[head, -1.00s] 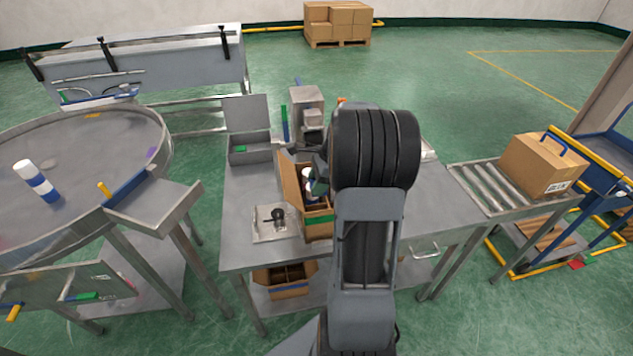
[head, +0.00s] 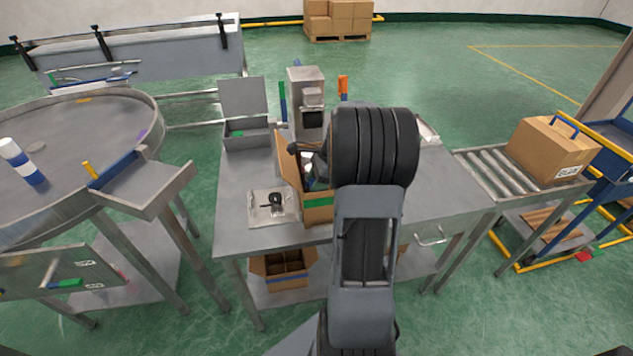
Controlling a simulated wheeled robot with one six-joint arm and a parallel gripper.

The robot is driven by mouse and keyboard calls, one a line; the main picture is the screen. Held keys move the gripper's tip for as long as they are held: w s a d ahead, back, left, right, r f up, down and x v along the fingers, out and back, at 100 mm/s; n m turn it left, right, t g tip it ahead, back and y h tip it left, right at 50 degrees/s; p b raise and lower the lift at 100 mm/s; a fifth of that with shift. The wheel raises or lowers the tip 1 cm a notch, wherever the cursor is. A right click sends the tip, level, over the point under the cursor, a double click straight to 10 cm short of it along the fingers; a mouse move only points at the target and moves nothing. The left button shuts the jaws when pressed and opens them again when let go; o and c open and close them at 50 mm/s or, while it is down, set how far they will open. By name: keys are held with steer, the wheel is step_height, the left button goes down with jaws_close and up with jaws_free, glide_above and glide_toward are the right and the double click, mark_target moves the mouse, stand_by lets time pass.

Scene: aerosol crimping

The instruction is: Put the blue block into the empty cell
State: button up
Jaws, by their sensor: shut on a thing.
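My gripper (head: 304,150) shows only in part, left of my large black wrist joint and over the open cardboard box (head: 318,215) on the steel table. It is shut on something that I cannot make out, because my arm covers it. I cannot pick out a blue block with certainty. A small white and blue thing (head: 308,178) shows inside the box, below my gripper. The inside of this box is mostly hidden, so I cannot see an empty cell in it. A second cardboard box (head: 285,284) with divided cells stands on the shelf below the table.
A clear tray (head: 258,213) with a black part lies left of the box. A steel bin (head: 245,141) with a raised lid and a grey machine (head: 306,90) stand behind. A roller conveyor (head: 492,178) with a closed carton is at right. The table's left front is clear.

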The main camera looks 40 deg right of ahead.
stand_by(0.4)
steer(key=o, duration=1)
steer(key=v, duration=1.4)
steer(key=shift+p, duration=0.4)
